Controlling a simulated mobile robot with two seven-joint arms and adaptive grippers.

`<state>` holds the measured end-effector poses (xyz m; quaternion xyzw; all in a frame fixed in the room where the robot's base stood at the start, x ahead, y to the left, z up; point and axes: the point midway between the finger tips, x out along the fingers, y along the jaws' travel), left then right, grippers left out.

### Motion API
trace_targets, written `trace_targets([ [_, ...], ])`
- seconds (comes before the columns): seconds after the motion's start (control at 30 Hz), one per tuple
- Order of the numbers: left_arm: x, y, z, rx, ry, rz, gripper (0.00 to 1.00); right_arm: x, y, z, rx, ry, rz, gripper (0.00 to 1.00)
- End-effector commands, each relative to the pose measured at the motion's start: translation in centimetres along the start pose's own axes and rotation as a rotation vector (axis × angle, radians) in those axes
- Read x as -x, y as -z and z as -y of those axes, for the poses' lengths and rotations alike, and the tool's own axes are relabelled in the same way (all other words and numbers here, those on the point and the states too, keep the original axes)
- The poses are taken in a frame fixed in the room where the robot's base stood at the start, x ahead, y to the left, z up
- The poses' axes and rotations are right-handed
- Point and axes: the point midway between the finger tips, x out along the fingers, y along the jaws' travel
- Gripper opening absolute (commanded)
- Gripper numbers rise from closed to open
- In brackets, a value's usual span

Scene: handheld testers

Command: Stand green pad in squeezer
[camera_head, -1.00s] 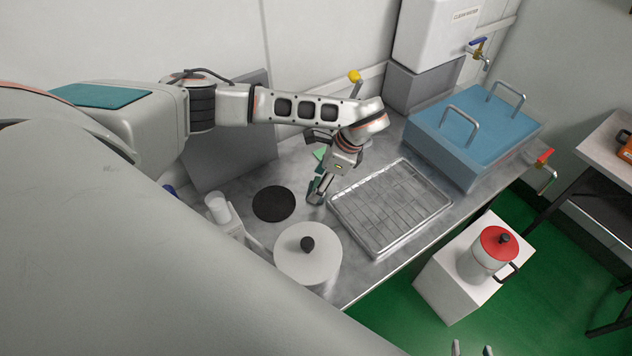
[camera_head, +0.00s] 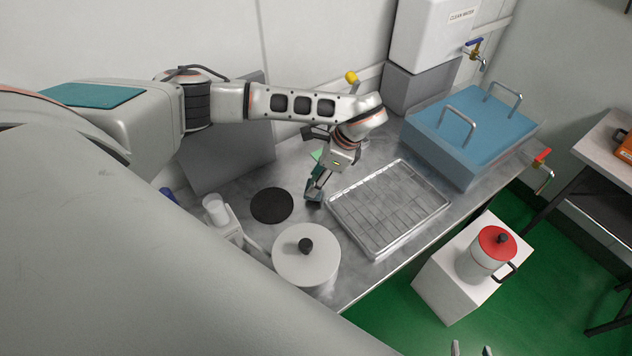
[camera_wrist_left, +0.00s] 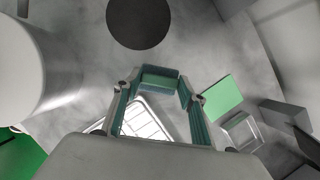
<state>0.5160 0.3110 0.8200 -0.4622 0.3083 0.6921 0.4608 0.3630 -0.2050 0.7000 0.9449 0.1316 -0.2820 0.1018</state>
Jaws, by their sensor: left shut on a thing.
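My left gripper (camera_head: 315,194) is low over the steel counter, between the black disc and the wire rack. In the left wrist view its fingers (camera_wrist_left: 162,84) are shut on a dark green block, which I take as the green pad (camera_wrist_left: 158,79). I cannot tell whether the pad touches the counter. A flat light green square (camera_wrist_left: 222,98) lies beside the gripper, next to a small clear container (camera_wrist_left: 241,131). I cannot tell for sure which thing is the squeezer. Only the fingertips of my right gripper (camera_head: 472,349) show, apart and empty, at the bottom edge.
The wire rack tray (camera_head: 420,222) is right of the gripper, with a blue lidded box (camera_head: 470,132) beyond. A black disc (camera_head: 271,205) and a white lidded pot (camera_head: 307,268) are on the left. A red-lidded jug (camera_head: 488,258) stands on a white block.

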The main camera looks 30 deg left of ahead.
Motion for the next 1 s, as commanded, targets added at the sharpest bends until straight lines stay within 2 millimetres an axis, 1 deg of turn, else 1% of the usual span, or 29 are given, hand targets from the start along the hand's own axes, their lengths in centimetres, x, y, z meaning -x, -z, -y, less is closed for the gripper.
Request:
trace_targets([
  [0.17, 3.3, -1.3, 0.2, 0.000, 0.007, -0.002, 0.20, 0.0, 0.0, 0.1, -0.001, 0.002, -0.001, 0.40],
  [0.4, 9.6, -4.0, 0.2, 0.002, 0.008, -0.002, 0.20, -0.2, 0.1, 0.4, -0.002, 0.005, -0.008, 0.40],
  [0.6, 13.9, -5.7, 0.1, 0.001, 0.006, -0.001, 0.20, -0.2, 0.2, 0.4, -0.001, 0.005, -0.014, 0.40],
  [0.7, 15.3, -6.3, 0.0, 0.001, 0.003, 0.000, 0.20, -0.3, 0.2, 0.4, -0.001, 0.005, -0.013, 0.40],
  [0.8, 16.2, -6.7, 0.1, 0.000, 0.003, 0.000, 0.20, -0.3, 0.1, 0.3, 0.000, 0.005, -0.012, 0.40],
  [1.0, 17.0, -7.1, -0.1, 0.000, 0.000, 0.001, 0.20, -0.4, -0.2, 0.4, 0.001, 0.006, -0.008, 0.40],
])
